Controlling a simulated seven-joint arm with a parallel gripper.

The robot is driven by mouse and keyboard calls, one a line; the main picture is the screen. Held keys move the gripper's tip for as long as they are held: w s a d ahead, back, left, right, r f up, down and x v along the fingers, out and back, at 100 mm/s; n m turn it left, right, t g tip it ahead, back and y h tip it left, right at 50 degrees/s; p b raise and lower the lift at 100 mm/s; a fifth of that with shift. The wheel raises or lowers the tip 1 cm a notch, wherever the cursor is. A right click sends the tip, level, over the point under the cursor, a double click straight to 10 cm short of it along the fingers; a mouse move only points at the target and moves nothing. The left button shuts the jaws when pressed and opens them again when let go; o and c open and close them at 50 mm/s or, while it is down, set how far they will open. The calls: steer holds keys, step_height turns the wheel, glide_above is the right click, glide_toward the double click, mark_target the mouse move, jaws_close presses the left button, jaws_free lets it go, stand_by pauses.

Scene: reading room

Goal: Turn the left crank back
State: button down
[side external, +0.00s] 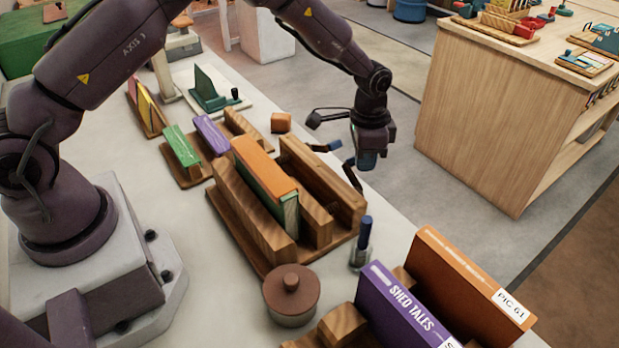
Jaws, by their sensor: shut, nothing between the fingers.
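A wooden book press (240,228) stands on the pale table, with an orange-topped green book (265,172) upright between its boards. My gripper (352,188) hangs beyond the press's far right board, pointing down, its dark fingers shut and empty. No crank can be identified for certain.
A lidded brown pot (291,292) stands in front of the press. Purple (398,312) and orange (465,285) books stand at near right. Smaller book holders and a green stand (210,95) lie behind. A separate wooden cabinet (490,115) stands across the floor.

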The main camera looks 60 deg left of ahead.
step_height(320, 180, up, 10)
steer(key=a, duration=0.3)
steer(key=shift+f+y, duration=0.25)
steer(key=shift+y, duration=0.05)
steer(key=shift+s+f+n+g, duration=0.3)
steer(key=shift+s+f+n, duration=0.4)
steer(key=shift+s+f, duration=0.1)
steer(key=s+a+r+n+t, duration=0.1)
steer(key=s+r+n+t, duration=0.1)
steer(key=s+r, duration=0.7)
steer(key=s+a+r+n+t, duration=0.2)
steer(key=s+r, duration=0.8)
steer(key=s, duration=0.8)
steer(key=shift+s+n+t, duration=0.4)
steer(key=shift+n+t, duration=0.1)
steer(key=shift+t, duration=0.6)
